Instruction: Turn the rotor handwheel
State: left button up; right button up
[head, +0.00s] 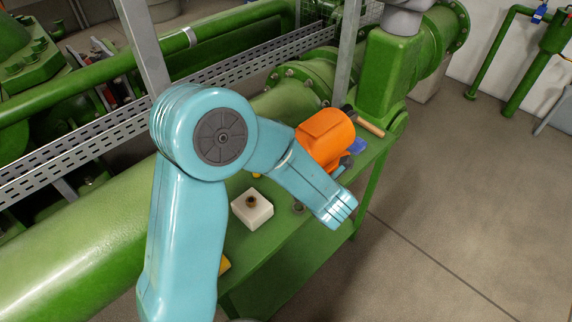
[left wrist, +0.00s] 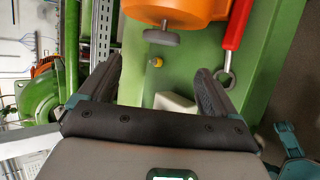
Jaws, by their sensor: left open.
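The orange rotor casing (head: 325,138) sits on the green bench in the head view, partly behind my left arm. Its small grey handwheel (left wrist: 160,37) shows in the left wrist view, on a short shaft below the orange casing (left wrist: 175,10). My left gripper (left wrist: 158,68) is open, with its two dark fingers spread and nothing between them. The handwheel lies ahead of the fingertips, apart from them. In the head view my left arm reaches over the bench, but its jaws cannot be made out. My right gripper is not identifiable in either view.
A wooden handle (head: 371,128) and a blue item (head: 358,146) lie beside the casing. A red-handled tool (left wrist: 236,30) lies right of the handwheel. Open floor (head: 440,235) lies right of the bench.

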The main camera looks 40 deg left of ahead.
pick_arm(q)
jog(key=x, duration=1.1)
jog(key=shift+w+a+f, duration=0.2)
jog(key=shift+w+f, duration=0.15)
jog(key=shift+s+r, duration=0.15)
jog(key=shift+s, duration=0.05)
jog(key=c, duration=0.4)
jog(key=shift+r+p, duration=0.1)
jog(key=shift+p, duration=0.25)
jog(key=c, duration=0.6)
